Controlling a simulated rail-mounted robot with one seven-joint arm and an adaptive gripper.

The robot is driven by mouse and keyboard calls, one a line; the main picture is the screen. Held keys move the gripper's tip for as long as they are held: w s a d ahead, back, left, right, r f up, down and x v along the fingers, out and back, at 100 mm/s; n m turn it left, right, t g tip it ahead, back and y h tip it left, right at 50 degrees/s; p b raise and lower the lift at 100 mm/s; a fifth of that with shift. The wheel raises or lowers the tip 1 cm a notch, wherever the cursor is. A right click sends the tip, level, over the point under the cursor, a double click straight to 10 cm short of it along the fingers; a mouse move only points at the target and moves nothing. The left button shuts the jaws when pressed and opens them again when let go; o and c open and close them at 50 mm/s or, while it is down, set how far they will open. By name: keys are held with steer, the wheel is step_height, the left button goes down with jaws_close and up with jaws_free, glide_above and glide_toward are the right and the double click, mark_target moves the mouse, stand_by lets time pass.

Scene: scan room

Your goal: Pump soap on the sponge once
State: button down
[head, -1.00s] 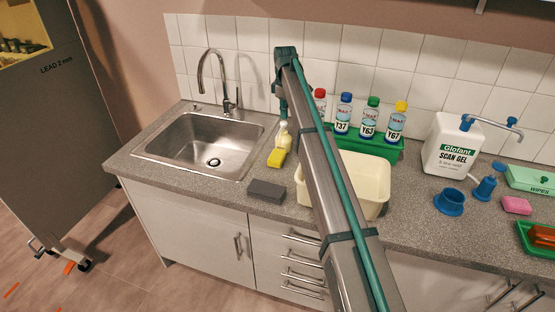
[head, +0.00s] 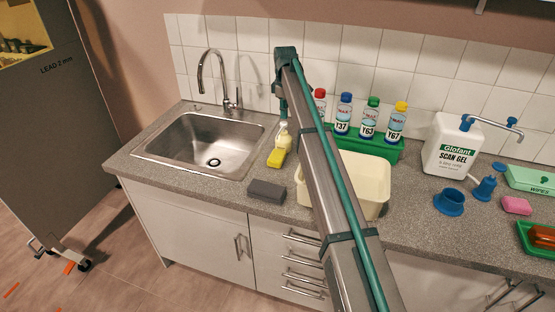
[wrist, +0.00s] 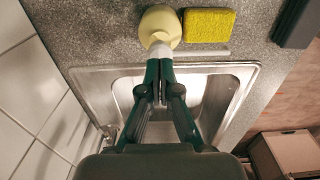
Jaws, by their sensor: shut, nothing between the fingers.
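The soap bottle (head: 284,143) is pale yellow with a white pump top and stands on the counter right of the sink. The wrist view shows it from above (wrist: 160,24), with the white pump head (wrist: 160,50) at the fingertips. The yellow sponge (head: 276,158) lies on the counter beside the bottle; it also shows in the wrist view (wrist: 209,25). My gripper (wrist: 161,66) is shut and empty, pointing down at the pump head. I cannot tell whether it touches or presses it. In the head view my arm hides part of this area.
A steel sink (head: 205,145) with a tall tap is at the left. A dark grey block (head: 267,191) lies near the counter's front edge. A cream basin (head: 372,187) and a green tray of bottles (head: 378,146) stand to the right. A gel container (head: 450,148) is farther right.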

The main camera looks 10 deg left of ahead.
mark_target(284, 123)
steer(key=shift+f, duration=0.15)
steer(key=shift+f+b, duration=0.35)
steer(key=shift+f, duration=1.3)
steer(key=shift+s, duration=0.1)
steer(key=shift+r, duration=0.1)
steer(key=shift+r+p, duration=0.9)
steer(key=shift+r, duration=0.75)
step_height(284, 123, up, 6)
steer(key=p, duration=0.3)
